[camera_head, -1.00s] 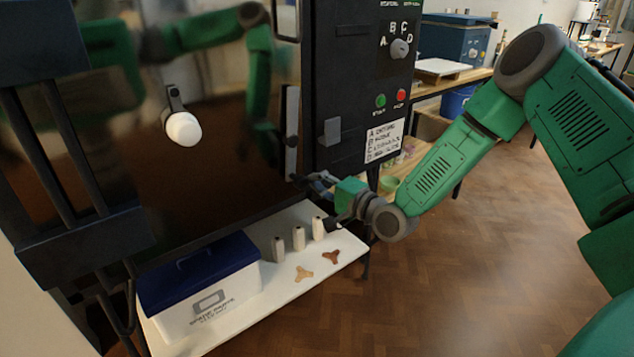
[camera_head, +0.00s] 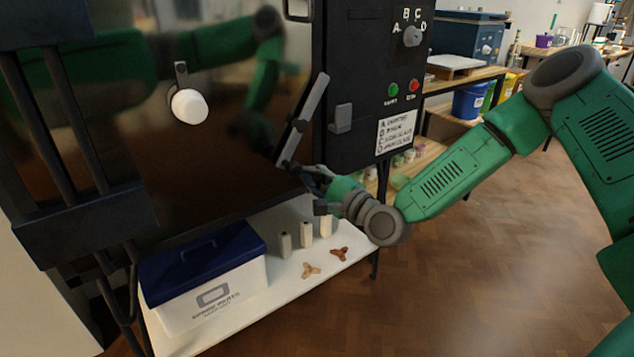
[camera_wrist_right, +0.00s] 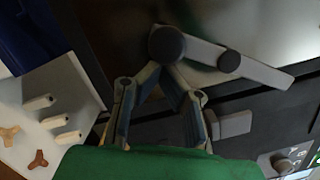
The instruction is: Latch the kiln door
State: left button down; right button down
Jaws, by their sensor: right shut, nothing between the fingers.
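The kiln door (camera_head: 110,130) is a dark glossy panel with a white round knob (camera_head: 189,106). It looks close against the control cabinet; any gap is too small to tell. A grey latch bar (camera_head: 303,119) is at the door's right edge, tilted with its upper end to the right. A grey catch block (camera_head: 341,118) on the cabinet is apart from the bar. In the wrist view the bar (camera_wrist_right: 258,71) has a dark round knob (camera_wrist_right: 167,43) at one end. My right gripper (camera_head: 296,168) is shut and empty at this lower end; its fingertips (camera_wrist_right: 163,68) are against or just beside the knob.
A white shelf (camera_head: 300,292) below the door carries a blue-lidded white box (camera_head: 205,275), several pale posts and two three-armed pieces. The cabinet has a dial (camera_head: 413,37) and green and red buttons. The floor (camera_head: 470,270) at right is clear.

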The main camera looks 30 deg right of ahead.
jog(key=a+m+b, duration=0.2)
jog(key=m, duration=0.1)
jog(key=shift+s+a+r, duration=0.1)
jog(key=shift+r, duration=0.15)
jog(key=m+b, duration=0.1)
jog(key=a+r+m+b, duration=0.1)
jog(key=m, duration=0.1)
jog(key=shift+a+r+t+h, duration=0.15)
jog(key=shift+a+t+h, duration=0.15)
jog(key=shift+t+h, duration=0.1)
jog(key=m, duration=0.1)
jog(key=a+r+m+b, duration=0.1)
jog(key=r+m+b, duration=0.1)
jog(key=m, duration=0.1)
jog(key=shift+s+a+h, duration=0.1)
jog(key=shift+a+h, duration=0.15)
jog(key=shift+h, duration=0.05)
jog(key=shift+a+r+m+t+h+b, duration=0.15)
jog(key=shift+a+r+m+h+b, duration=0.15)
jog(key=shift+r+m, duration=0.3)
jog(key=shift+a+r+m+t+h+b, duration=0.1)
jog(key=shift+r+m+t+h+b, duration=0.2)
jog(key=shift+m, duration=0.5)
jog(key=b, duration=0.2)
send_near(291, 171)
jog(key=shift+s+a+g, duration=0.25)
jog(key=shift+s+a, duration=0.3)
jog(key=shift+a, duration=0.05)
